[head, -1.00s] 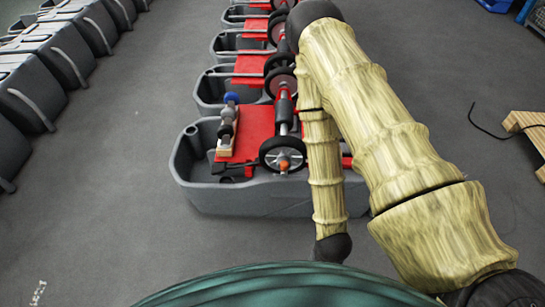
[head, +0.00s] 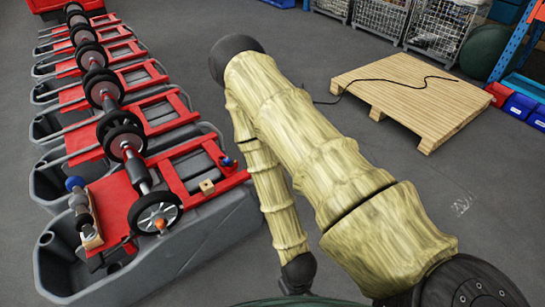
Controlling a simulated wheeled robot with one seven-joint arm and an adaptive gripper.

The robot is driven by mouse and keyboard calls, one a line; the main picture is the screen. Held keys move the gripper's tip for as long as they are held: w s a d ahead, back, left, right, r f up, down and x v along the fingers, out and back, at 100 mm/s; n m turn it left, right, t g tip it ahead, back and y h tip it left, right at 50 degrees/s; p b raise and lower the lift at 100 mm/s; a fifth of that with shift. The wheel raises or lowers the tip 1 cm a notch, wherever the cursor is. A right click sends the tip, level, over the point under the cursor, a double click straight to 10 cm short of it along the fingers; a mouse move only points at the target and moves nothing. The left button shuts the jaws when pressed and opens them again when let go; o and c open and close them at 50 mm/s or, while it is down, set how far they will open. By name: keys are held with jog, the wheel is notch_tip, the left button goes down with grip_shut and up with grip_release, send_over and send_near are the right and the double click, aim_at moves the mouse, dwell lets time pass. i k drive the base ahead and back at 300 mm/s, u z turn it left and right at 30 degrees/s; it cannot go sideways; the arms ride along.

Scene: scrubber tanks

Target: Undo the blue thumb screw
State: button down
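A row of grey tanks with red frames and black wheels runs up the left side. On the nearest tank (head: 190,262), a blue round knob (head: 75,183) tops a grey part at the left end. A second, smaller blue piece (head: 228,162) sits on the red frame (head: 205,185) at the right end, near a small wooden block (head: 207,187). I cannot tell which blue piece is the thumb screw. My arm, with tan sleeves and black joints, rises right of the tank, apart from both blue pieces in the picture. My gripper is not visible.
A wooden pallet (head: 408,90) with a black cable (head: 395,80) on it lies at the upper right. Wire cages (head: 385,20) stand at the back, and blue bins (head: 520,108) by a rack at the right edge. Grey floor (head: 420,185) is open right of my arm.

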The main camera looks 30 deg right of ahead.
aim_at(227, 162)
jog(key=z, duration=0.55)
jog(key=k, duration=0.35)
jog(key=u, duration=1.15)
jog(key=i, duration=1.15)
jog(key=z, duration=0.6)
